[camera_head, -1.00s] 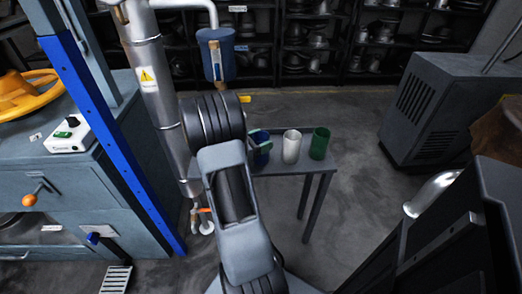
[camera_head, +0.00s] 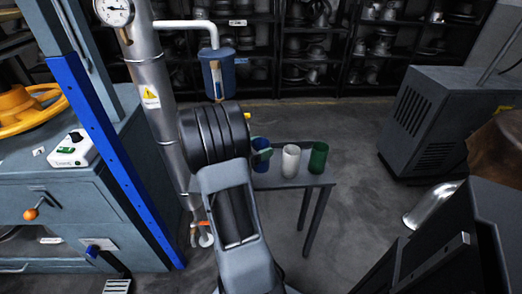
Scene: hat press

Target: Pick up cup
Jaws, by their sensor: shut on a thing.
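A blue cup (camera_head: 260,144) is at the left of a row of three cups at the small grey table. A white cup (camera_head: 291,161) and a green cup (camera_head: 318,158) stand upright on the table to its right. My gripper (camera_head: 262,155) is shut on the blue cup, with a finger across its side. The arm hides most of the gripper. The blue cup sits slightly higher in the picture than the other two; I cannot clearly tell whether it is clear of the table.
The grey table (camera_head: 300,181) is small, with bare top in front of the cups. A metal pipe (camera_head: 160,95) and a blue post (camera_head: 107,140) rise at left. A grey cabinet (camera_head: 428,122) stands at right. Open floor lies between table and cabinet.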

